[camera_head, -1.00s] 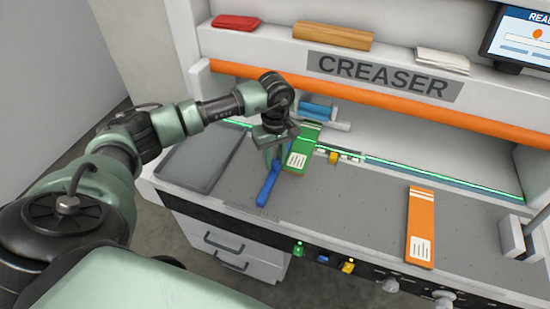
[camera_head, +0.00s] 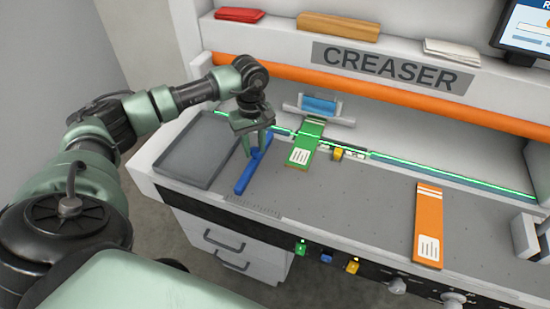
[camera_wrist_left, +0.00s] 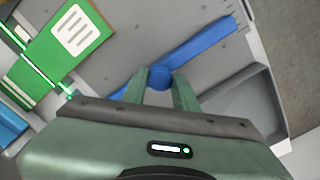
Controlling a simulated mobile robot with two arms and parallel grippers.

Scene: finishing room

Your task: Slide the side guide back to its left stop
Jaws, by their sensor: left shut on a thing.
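The side guide is a blue bar (camera_head: 243,180) on the grey bed of the creaser, lying front to back, just right of the grey tray. My left gripper (camera_head: 258,150) is above its middle, fingers pointing down. In the left wrist view the fingers (camera_wrist_left: 160,82) are shut on the round blue knob (camera_wrist_left: 159,77) of the side guide, and the bar (camera_wrist_left: 203,43) runs out to both sides. Part of the bar is hidden behind the gripper. My right gripper is not in view.
A grey tray (camera_head: 167,164) lies left of the guide. A green card (camera_head: 301,157) lies to its right, with a gap between. A yellow piece (camera_head: 338,154) and an orange card (camera_head: 429,225) are further right. Scale marks (camera_head: 262,210) line the front edge.

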